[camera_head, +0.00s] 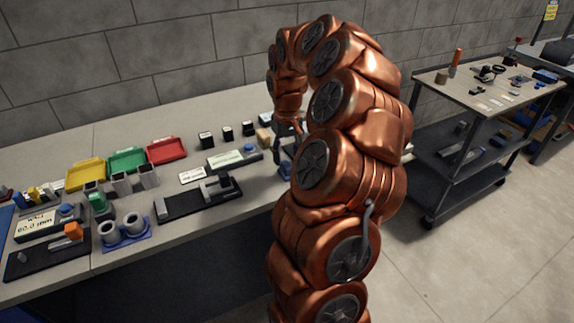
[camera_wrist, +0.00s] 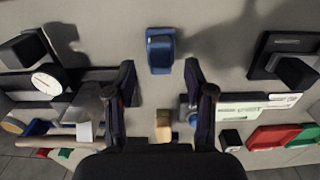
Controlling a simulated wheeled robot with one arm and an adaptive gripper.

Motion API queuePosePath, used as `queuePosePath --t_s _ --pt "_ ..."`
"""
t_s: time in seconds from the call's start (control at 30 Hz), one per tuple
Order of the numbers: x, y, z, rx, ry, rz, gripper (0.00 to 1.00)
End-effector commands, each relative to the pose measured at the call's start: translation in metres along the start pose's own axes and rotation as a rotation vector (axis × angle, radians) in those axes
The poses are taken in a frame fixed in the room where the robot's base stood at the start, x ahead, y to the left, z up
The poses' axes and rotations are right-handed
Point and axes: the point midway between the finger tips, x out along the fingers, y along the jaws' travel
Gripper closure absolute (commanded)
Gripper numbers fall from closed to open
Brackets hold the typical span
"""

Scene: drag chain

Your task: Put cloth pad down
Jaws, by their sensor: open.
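A small blue piece, which looks like the cloth pad (camera_wrist: 160,50), lies on the grey bench top in the wrist view. It is just past my fingertips and centred between them, with no finger visibly touching it. My gripper (camera_wrist: 160,82) is open, its two dark fingers spread wide with nothing between the tips. In the head view my copper-coloured arm hides most of the gripper and the bench around it, so I cannot judge the pad's height or contact there.
A tan block (camera_wrist: 163,122) stands between the fingers' bases in the wrist view. A round dial gauge (camera_wrist: 46,83) is at left, a dark device (camera_wrist: 290,62) at right. Red (camera_head: 166,150), green (camera_head: 126,160) and yellow (camera_head: 86,174) trays line the bench's left side. A cart (camera_head: 470,100) stands at right.

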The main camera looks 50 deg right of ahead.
Motion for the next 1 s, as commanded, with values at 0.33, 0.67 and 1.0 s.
queuePosePath --t_s 0.33,0.67,1.0 --pt "-0.054 0.000 0.000 -0.001 0.003 0.001 0.47" --pt "-0.077 0.000 0.000 -0.001 0.000 0.001 0.47" --pt "-0.083 -0.028 0.006 -0.052 0.002 -0.006 0.47"
